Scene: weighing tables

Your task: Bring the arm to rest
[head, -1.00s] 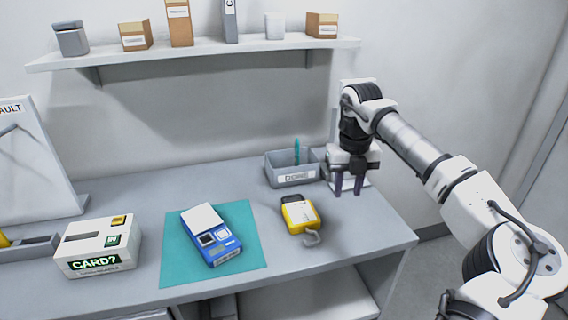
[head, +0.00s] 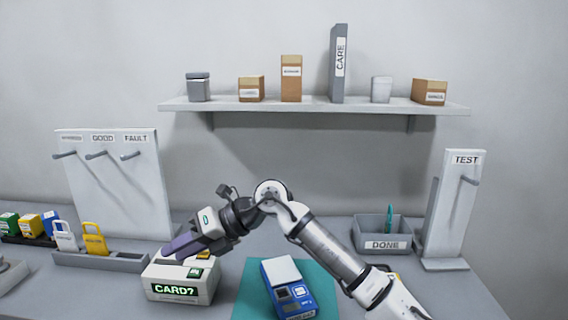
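My gripper (head: 180,247) points left, over or just behind the white box whose display reads CARD? (head: 180,290). Its purple fingers are seen from the side and overlap, so the gap between them is hidden. Nothing held shows at the fingertips. My arm runs from the lower right, across the view of the teal mat (head: 250,290), to the gripper. A blue device (head: 297,308) with a white top lies on the mat.
A DONE bin (head: 385,244) and a TEST stand (head: 445,210) are at the right. A hook board (head: 110,180) and a grey rack (head: 95,262) with padlock-shaped tags stand left. A shelf (head: 310,105) with boxes hangs behind.

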